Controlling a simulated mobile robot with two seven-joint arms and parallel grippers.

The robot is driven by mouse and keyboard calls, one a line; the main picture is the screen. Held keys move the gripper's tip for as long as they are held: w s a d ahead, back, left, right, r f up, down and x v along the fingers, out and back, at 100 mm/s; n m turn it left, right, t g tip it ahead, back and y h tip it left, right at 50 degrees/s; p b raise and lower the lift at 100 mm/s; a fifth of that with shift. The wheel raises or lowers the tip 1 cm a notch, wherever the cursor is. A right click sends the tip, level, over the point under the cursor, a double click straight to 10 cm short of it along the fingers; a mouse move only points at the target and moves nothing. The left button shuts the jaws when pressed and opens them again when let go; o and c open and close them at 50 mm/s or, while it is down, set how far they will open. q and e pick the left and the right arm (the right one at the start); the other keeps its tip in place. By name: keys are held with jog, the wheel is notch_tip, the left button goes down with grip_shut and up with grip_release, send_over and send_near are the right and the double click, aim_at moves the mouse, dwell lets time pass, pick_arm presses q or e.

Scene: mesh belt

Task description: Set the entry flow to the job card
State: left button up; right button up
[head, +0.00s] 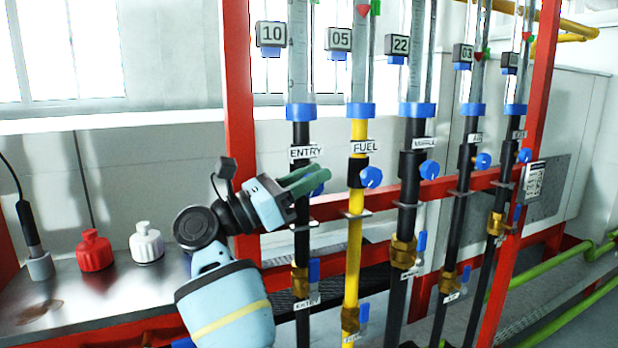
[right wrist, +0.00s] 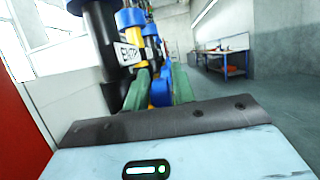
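The ENTRY line is the leftmost black pipe, with an ENTRY label (head: 304,152) and a clear flow tube (head: 299,60) above a blue collar. Its display (head: 270,35) reads 10. My right gripper (head: 307,181) is at the blue ENTRY knob (head: 318,189), its green fingers on either side of it. In the right wrist view the knob (right wrist: 161,93) fills the gap between the fingers, which look shut on it. A white job card (head: 534,181) hangs on the right red post; its writing is too small to read. My left gripper is not in view.
The FUEL pipe (head: 357,225) with its blue knob (head: 372,177) stands close to the right; its display (head: 340,39) reads 05. More black pipes follow. A red frame post (head: 238,90) stands left. A red bottle (head: 94,251) and white bottle (head: 146,243) stand on the metal bench.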

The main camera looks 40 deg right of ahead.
jog(key=shift+a, duration=0.1)
jog(key=shift+w+a+f, duration=0.1)
jog(key=shift+a+f, duration=0.05)
jog(key=shift+a, duration=0.05)
jog(key=b+v, duration=0.1)
jog(key=v, duration=0.6)
jog(key=shift+b, duration=0.35)
jog(key=shift+a+f, duration=0.1)
